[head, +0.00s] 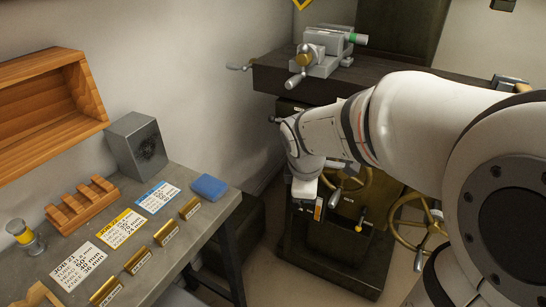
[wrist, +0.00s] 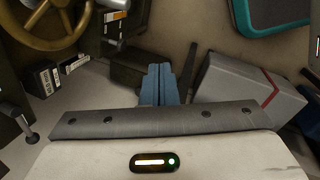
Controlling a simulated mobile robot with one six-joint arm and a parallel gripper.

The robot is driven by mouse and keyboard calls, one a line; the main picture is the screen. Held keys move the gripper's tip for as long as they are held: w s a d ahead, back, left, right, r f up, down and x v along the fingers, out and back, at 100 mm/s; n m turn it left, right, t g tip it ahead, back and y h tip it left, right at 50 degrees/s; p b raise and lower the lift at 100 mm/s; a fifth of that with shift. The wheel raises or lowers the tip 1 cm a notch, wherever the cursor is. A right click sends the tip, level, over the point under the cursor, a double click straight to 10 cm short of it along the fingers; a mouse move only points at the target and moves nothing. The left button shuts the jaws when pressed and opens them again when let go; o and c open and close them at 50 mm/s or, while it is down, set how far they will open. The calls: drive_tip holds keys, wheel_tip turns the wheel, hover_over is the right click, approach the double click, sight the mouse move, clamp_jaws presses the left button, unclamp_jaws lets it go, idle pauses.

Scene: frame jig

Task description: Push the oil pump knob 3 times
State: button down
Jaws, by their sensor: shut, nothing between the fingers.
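I cannot make out the oil pump knob for certain. A small white and orange label (head: 318,209) shows on the front of the machine (head: 345,250), just below my wrist in the head view. A similar white and orange label (wrist: 117,17) is at the top of the wrist view, with a dark stem (wrist: 120,43) below it. My gripper (wrist: 158,72) is shut and empty, its blue-grey fingers together, in the middle of the wrist view. The label and stem lie up and left of the fingertips, apart from them. In the head view my fingers cannot be clearly seen.
Brass handwheels stand near my wrist (head: 355,185) and at the right; one fills the wrist view's upper left (wrist: 45,22). A vise (head: 325,50) sits on the machine table above. The bench (head: 165,250) at left carries cards, brass blocks and a blue sponge (head: 209,187).

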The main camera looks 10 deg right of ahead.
drive_tip(key=w+a+f+n+b, duration=0.2)
drive_tip(key=w+f+n, duration=0.3)
drive_tip(key=f+n, duration=0.1)
drive_tip(key=w+a+f+n+h+b, duration=0.1)
drive_tip(key=w+a+f+n+b, duration=0.1)
drive_tip(key=w+f+n, duration=0.4)
drive_tip(key=shift+f+n+b, duration=0.65)
drive_tip(key=shift+n+b, duration=0.15)
drive_tip(key=shift+n, duration=0.2)
drive_tip(key=shift+f, duration=0.1)
drive_tip(key=w+d+f+b, duration=0.3)
drive_tip(key=w+d+f, duration=0.1)
drive_tip(key=f, duration=0.5)
drive_tip(key=shift+w+d+f+t, duration=0.2)
drive_tip(key=shift+w+d+t, duration=0.15)
drive_tip(key=shift+w, duration=0.5)
